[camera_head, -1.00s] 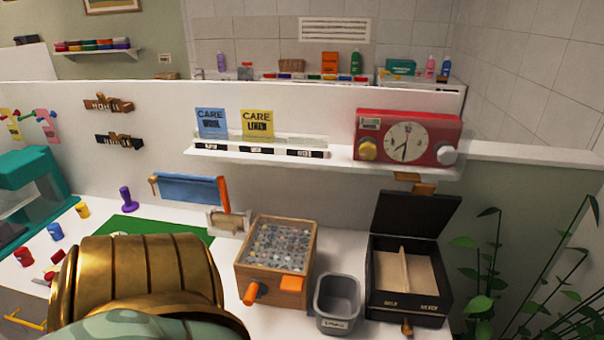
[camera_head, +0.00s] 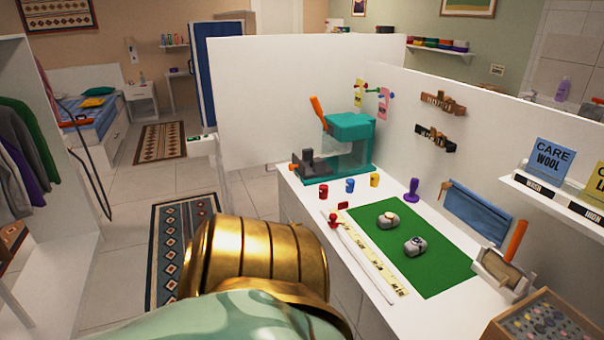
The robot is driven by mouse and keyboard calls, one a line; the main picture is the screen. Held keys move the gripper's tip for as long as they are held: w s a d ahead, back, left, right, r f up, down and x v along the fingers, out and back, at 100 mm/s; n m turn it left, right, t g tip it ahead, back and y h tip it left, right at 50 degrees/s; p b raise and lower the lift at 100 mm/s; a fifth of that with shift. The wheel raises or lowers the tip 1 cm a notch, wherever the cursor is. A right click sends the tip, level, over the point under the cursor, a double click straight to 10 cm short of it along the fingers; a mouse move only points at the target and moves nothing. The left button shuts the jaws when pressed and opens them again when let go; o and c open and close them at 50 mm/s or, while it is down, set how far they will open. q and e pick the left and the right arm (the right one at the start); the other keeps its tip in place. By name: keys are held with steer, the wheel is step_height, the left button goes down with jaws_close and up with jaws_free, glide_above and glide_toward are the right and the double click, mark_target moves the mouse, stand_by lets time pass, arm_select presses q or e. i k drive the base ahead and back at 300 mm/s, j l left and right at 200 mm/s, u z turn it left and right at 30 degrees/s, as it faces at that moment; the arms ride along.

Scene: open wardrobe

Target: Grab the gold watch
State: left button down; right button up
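Two small watch-like items on pale cushions lie on a green mat (camera_head: 440,275) on the white counter. The farther one (camera_head: 388,220) has a brownish, possibly gold top. The nearer one (camera_head: 414,246) has a dark or silvery face. Both are too small to tell which is the gold watch for certain. Neither of my grippers shows. A gold-banded link of mine with a pale green part fills the lower middle, left of the counter, and hides some floor and the counter's front side.
A yellow measuring strip (camera_head: 370,255) lies along the mat's left edge. A teal machine (camera_head: 350,140), small coloured spools and a purple stamp (camera_head: 412,190) stand behind. A wooden box (camera_head: 545,325) is at lower right. Clothes hang at far left; open floor lies between.

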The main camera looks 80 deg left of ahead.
mark_target(390, 220)
steer(key=u, duration=1.95)
